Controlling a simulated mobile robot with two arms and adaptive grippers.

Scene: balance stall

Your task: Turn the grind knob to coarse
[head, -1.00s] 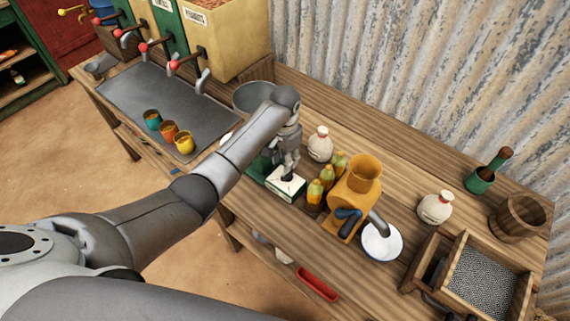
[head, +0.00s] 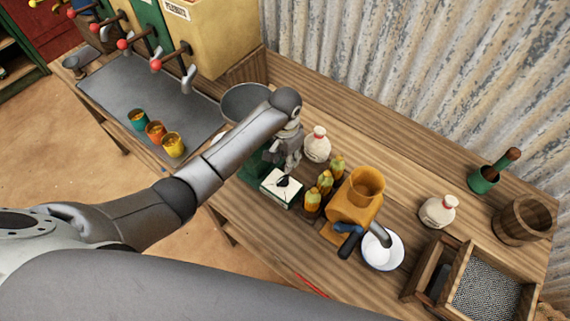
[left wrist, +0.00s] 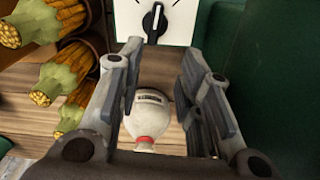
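The grind knob (left wrist: 154,20) is a black pointer knob on a white panel with dark marks, at the top of the left wrist view. In the head view the knob (head: 283,182) shows small on the white panel (head: 276,194) of a green machine (head: 250,172). My left gripper (head: 286,166) is just above the panel in the head view. In the left wrist view its two fingers (left wrist: 160,58) stand apart with nothing held between them. The knob lies beyond the fingertips, and I see no contact. The panel's lettering is too small to read. My right gripper is not in view.
An orange mill (head: 352,200) and a white bowl (head: 394,251) are further right. A white bottle (head: 317,148) stands behind; it shows between the fingers in the wrist view (left wrist: 150,110). Three cups (head: 155,132) stand left.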

